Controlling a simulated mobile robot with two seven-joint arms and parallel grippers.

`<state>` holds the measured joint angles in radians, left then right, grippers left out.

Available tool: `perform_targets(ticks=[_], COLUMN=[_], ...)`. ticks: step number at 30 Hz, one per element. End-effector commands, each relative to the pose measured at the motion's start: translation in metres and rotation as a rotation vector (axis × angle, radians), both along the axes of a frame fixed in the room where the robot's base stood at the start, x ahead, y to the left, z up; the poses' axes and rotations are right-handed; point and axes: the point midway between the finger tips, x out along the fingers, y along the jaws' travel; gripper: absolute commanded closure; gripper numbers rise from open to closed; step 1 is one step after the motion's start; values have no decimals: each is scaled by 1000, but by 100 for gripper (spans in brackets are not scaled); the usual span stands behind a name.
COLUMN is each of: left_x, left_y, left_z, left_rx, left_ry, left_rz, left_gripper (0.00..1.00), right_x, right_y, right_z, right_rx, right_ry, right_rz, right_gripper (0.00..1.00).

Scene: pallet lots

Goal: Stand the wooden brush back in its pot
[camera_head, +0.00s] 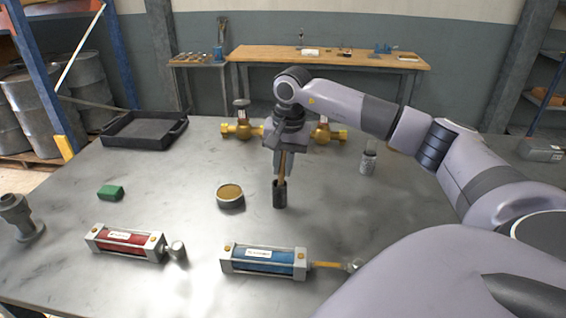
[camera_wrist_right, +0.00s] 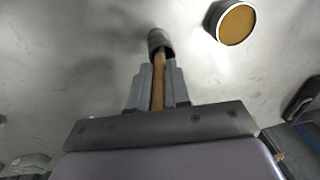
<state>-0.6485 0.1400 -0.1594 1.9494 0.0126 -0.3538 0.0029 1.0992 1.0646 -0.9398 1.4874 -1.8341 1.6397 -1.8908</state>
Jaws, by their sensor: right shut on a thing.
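The wooden brush (camera_head: 282,166) is upright in my right gripper (camera_head: 283,172), which is shut on its handle. Its lower end goes into the mouth of the dark pot (camera_head: 279,194) on the metal table. In the right wrist view the brush handle (camera_wrist_right: 158,80) runs between the fingers (camera_wrist_right: 158,88) to the dark pot (camera_wrist_right: 159,40). The brush's lower end is hidden by the pot, so I cannot tell how deep it sits. My left gripper is not in view.
A round tin (camera_head: 230,196) stands just left of the pot. Red (camera_head: 124,242) and blue (camera_head: 263,261) cylinders lie in front. Brass valves (camera_head: 241,128) stand behind, a black tray (camera_head: 145,130) is at back left, a green block (camera_head: 110,192) at left, and a small jar (camera_head: 368,162) at right.

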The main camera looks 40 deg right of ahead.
Motion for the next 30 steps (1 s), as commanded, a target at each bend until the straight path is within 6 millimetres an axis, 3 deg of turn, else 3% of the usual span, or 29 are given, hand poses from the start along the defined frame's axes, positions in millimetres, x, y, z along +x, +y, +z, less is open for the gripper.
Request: perform_targets(ticks=[12,13,15,21,22,24,30], left_x=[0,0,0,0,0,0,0], left_y=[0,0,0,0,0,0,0], left_z=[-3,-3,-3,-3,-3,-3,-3], left_rx=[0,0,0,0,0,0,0], left_ry=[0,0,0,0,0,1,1], left_rz=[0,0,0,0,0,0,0], left_gripper=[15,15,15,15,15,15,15], right_x=[0,0,0,0,0,0,0], right_y=[0,0,0,0,0,0,0], right_z=[-5,-5,-5,-5,-5,-5,-5], right_rx=[0,0,0,0,0,0,0], right_ry=[0,0,0,0,0,0,0], right_rz=[0,0,0,0,0,0,0], right_gripper=[100,76,54,53,50,28,28])
